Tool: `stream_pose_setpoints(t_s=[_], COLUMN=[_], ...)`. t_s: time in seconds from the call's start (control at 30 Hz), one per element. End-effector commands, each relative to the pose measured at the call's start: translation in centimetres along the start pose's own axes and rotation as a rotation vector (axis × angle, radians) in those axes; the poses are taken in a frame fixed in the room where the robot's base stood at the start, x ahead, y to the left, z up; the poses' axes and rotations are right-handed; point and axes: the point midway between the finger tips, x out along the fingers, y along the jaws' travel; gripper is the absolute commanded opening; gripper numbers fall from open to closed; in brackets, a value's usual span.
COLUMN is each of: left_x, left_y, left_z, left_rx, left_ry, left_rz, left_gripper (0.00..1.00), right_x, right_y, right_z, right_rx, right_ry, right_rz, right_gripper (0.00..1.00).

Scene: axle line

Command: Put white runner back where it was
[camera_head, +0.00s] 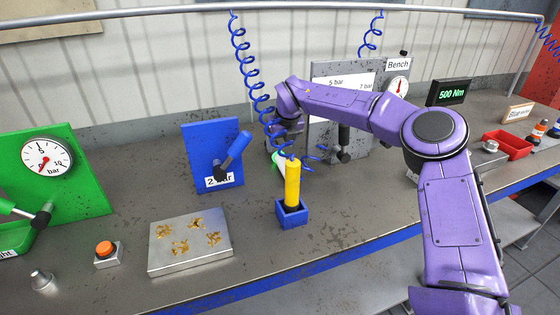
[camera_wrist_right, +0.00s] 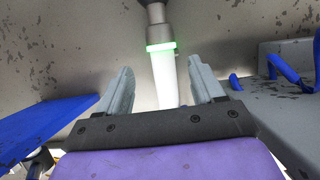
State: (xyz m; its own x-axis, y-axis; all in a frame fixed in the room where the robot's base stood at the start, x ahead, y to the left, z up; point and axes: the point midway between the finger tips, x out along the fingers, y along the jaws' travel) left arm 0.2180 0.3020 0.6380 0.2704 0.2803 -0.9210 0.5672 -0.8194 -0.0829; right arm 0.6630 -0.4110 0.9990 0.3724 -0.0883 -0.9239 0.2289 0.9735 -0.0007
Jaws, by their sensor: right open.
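The white runner (camera_wrist_right: 165,80) has a bright green ring and a grey upper end. In the right wrist view it stands between the two fingers of my right gripper (camera_wrist_right: 160,74), with a gap on each side. In the head view a small part of the white runner (camera_head: 279,163) shows behind a yellow tool, and the rest is hidden. My right gripper (camera_head: 274,144) is open there, behind the blue coiled hose and partly hidden. My left gripper is not in view.
The yellow tool (camera_head: 292,185) stands upright in a blue holder (camera_head: 292,215) in front of the gripper. A blue panel with a lever (camera_head: 205,150) is to the left, and a grey panel with a gauge (camera_head: 325,70) is behind. A metal plate (camera_head: 190,262) lies front left.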

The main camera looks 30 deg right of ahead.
Motion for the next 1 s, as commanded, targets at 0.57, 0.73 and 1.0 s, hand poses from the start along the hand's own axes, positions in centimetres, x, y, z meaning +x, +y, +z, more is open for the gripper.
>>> stream_pose_setpoints(t_s=[0.57, 0.73, 1.0], left_x=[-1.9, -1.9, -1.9], left_y=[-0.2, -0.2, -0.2], left_z=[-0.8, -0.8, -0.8], left_rx=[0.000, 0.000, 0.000], left_ry=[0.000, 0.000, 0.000], left_rz=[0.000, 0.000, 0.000], left_gripper=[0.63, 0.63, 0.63], right_x=[6.5, 6.5, 6.3], right_y=[-0.2, -0.2, -0.2], right_z=[-0.5, -0.5, -0.3], right_rx=[0.001, 0.001, 0.001], right_ry=[-0.001, -0.001, -0.006], right_rz=[0.001, 0.001, 0.002], right_gripper=[0.67, 0.45, 0.00])
